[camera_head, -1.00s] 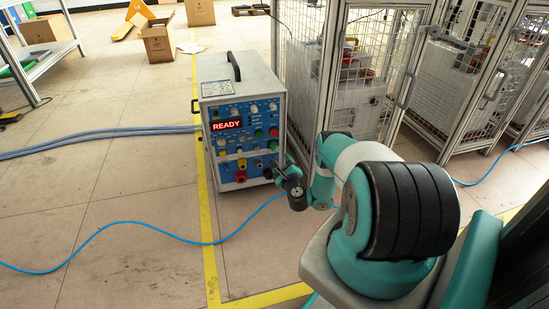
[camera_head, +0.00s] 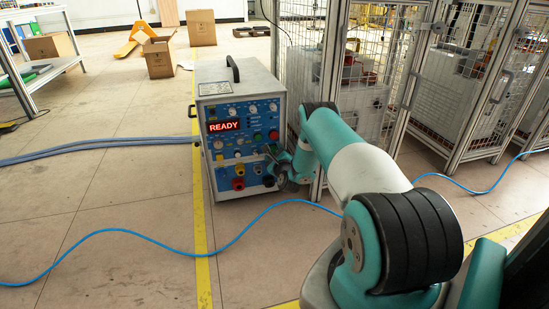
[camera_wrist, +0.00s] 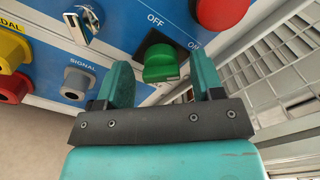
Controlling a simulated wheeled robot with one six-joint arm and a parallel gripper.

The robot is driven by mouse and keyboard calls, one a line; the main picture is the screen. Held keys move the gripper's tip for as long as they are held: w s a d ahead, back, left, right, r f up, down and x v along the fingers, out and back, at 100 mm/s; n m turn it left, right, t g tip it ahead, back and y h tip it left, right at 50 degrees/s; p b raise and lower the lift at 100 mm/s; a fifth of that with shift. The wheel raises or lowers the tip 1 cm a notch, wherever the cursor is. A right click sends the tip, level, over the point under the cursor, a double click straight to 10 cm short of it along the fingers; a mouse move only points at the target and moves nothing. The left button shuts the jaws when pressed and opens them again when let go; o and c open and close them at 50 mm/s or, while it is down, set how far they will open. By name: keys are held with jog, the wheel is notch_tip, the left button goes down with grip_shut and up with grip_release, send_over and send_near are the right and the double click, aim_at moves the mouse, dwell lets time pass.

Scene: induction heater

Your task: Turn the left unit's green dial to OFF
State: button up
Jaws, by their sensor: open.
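The unit (camera_head: 238,180) is a grey box with a blue front panel and a red READY display (camera_head: 223,126). In the wrist view its green dial (camera_wrist: 160,64) sits on a dark square plate near the OFF and ON labels. OFF is printed above the dial and ON to its upper right. I cannot tell which label the dial is set to. My gripper (camera_wrist: 162,72) is open, with one finger on each side of the dial; contact is not visible. In the head view my gripper (camera_head: 276,158) is at the panel's right edge and the dial is hard to make out.
In the wrist view a red button (camera_wrist: 222,10) is right above the dial, and a grey SIGNAL socket (camera_wrist: 77,82) is at left. Wire-mesh cages (camera_head: 362,110) stand close to the unit's right. A blue cable (camera_head: 130,230) crosses the floor in front.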

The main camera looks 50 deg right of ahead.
jog(key=shift+w+d, duration=0.15)
jog(key=shift+w, duration=0.05)
jog(key=c, duration=0.9)
